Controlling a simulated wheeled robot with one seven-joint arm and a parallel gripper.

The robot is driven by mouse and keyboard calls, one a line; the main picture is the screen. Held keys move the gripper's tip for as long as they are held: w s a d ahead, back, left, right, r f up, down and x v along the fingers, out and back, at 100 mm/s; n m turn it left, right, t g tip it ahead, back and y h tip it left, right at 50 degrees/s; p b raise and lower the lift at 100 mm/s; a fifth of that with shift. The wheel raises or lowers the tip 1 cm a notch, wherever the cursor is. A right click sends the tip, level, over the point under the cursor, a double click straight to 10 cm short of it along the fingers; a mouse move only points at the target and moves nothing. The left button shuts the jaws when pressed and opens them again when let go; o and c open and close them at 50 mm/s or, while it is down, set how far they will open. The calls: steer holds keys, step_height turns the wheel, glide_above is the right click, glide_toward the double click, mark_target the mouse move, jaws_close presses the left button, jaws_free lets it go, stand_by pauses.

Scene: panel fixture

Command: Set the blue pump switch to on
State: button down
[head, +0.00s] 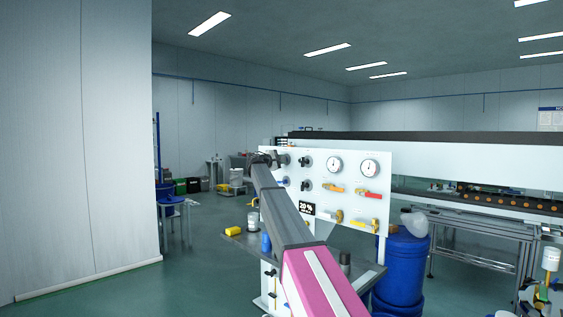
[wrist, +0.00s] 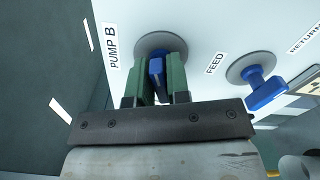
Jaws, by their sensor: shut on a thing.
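My gripper (wrist: 158,80) has its two green fingers on either side of a blue switch handle (wrist: 157,66), shut on it. The handle stands on a round grey plate (wrist: 152,43) on the white panel, beside a "PUMP B" label (wrist: 113,46). Its set position cannot be read, as the fingers cover much of it. In the head view my gripper (head: 262,158) is at the panel's upper left edge, and the arm hides the handle.
A second blue handle (wrist: 264,88) is close on the right, beside a "FEED" label (wrist: 215,63). The white panel (head: 350,190) also carries gauges (head: 334,166), dark knobs (head: 305,161) and red and yellow levers (head: 368,194). A blue barrel (head: 402,268) stands at right.

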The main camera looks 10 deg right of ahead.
steer(key=shift+f+m, duration=0.15)
steer(key=shift+m, duration=1.75)
steer(key=c, duration=1.2)
jaws_free()
steer(key=shift+o, duration=0.2)
steer(key=shift+s, duration=0.1)
steer(key=v, duration=1)
steer(key=shift+s+a, duration=0.2)
steer(key=shift+a, duration=0.1)
